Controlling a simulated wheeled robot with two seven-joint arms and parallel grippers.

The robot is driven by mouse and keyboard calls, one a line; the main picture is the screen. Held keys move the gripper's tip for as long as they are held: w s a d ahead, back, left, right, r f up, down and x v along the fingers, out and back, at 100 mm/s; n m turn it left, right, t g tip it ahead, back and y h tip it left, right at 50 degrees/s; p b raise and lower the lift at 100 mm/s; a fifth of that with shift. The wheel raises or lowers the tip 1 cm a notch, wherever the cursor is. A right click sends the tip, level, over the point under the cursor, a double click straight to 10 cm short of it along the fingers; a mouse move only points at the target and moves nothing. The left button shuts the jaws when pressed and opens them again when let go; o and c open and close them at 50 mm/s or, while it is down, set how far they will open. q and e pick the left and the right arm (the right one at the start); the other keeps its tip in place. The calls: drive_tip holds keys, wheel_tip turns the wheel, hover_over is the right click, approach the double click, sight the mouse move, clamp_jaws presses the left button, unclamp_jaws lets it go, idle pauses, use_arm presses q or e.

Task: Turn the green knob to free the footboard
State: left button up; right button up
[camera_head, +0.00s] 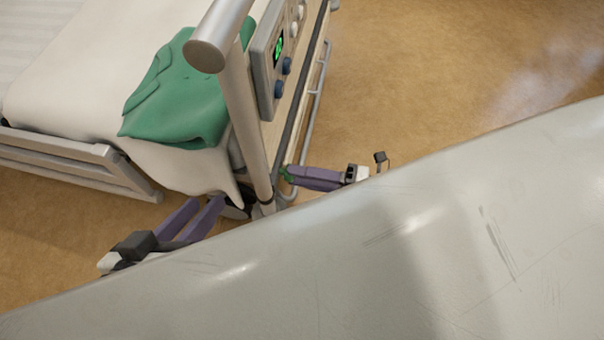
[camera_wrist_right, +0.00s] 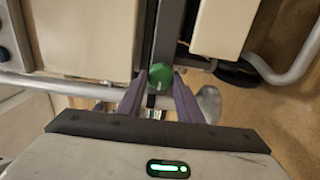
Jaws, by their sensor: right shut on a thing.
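The green knob (camera_wrist_right: 161,76) sits on a dark bar of the bed frame in the right wrist view. In the head view only a small green part of the knob (camera_head: 287,175) shows at the bed's lower end. My right gripper (camera_wrist_right: 160,80) is shut on the knob, one purple finger on each side. It reaches the knob from the right in the head view (camera_head: 288,174). My left gripper (camera_head: 212,203) is low beside the bed's corner, its two purple fingers apart with nothing seen between them. I cannot tell for certain which panel is the footboard.
A grey post (camera_head: 243,125) rises beside the knob. A control panel (camera_head: 267,60) with a green display and blue dials faces right. A green cloth (camera_head: 180,105) lies on the white bedding (camera_head: 85,60). A side rail (camera_head: 80,165) runs left. Floor (camera_head: 430,60) is clear at right.

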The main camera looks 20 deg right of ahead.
drive_tip(key=shift+d, duration=0.1)
drive_tip(key=o, duration=1)
use_arm(q)
drive_tip(key=shift+a+f+y+p, duration=0.25)
drive_tip(key=shift+f+y+p, duration=0.05)
drive_tip(key=shift+f+p, duration=0.25)
use_arm(e)
drive_tip(key=v, duration=1)
drive_tip(key=shift+s+d, duration=0.1)
drive_tip(key=shift+s, duration=0.1)
use_arm(q)
drive_tip(key=shift+r, duration=0.15)
